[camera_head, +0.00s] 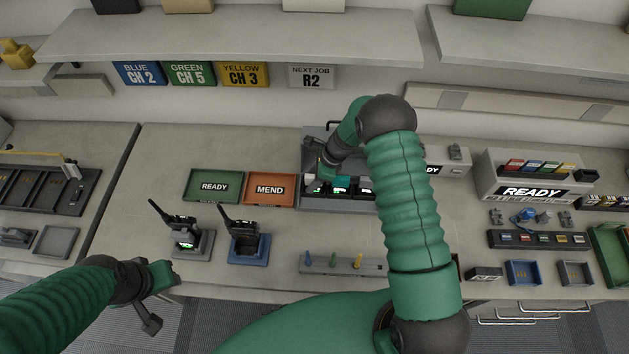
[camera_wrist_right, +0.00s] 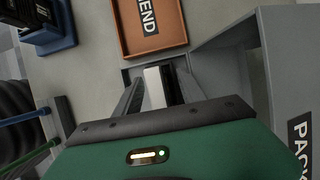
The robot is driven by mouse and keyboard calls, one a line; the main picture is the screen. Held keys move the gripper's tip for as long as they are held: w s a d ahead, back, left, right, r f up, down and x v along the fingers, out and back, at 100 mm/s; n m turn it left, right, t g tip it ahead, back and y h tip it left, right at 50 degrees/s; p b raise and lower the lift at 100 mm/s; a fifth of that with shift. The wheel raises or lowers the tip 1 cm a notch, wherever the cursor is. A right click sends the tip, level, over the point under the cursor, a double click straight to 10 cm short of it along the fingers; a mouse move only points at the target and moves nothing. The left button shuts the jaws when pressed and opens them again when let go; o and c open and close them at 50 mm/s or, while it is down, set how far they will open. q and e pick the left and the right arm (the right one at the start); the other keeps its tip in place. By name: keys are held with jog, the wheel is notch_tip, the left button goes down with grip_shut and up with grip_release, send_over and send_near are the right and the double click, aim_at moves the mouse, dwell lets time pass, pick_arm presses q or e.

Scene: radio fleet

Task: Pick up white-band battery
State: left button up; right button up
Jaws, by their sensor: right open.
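My right gripper (camera_head: 316,178) reaches down at the left end of the dark battery rack (camera_head: 338,205) in the head view. In the right wrist view the same gripper (camera_wrist_right: 158,92) is open. A pale white-topped block (camera_wrist_right: 154,86), which looks like the white-band battery, lies between its two fingers. I cannot tell whether the fingers touch it. My arm hides part of the rack in the head view, and the battery is not clear there. My left gripper (camera_head: 160,290) is low at the left, in front of the bench; its jaws are not clear.
The orange MEND tray (camera_head: 269,200) and green READY tray (camera_head: 212,200) lie left of the rack. Two radios stand in holders in front, one in a blue holder (camera_head: 249,260). A grey strip (camera_head: 320,268) with coloured pegs lies near the bench's front edge.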

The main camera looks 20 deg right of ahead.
jog(key=shift+w+a+f, duration=0.1)
jog(key=shift+a+f, duration=0.05)
jog(key=shift+f, duration=0.3)
jog(key=shift+w+a+f, duration=0.15)
jog(key=shift+a, duration=0.1)
jog(key=c, duration=0.3)
grip_shut()
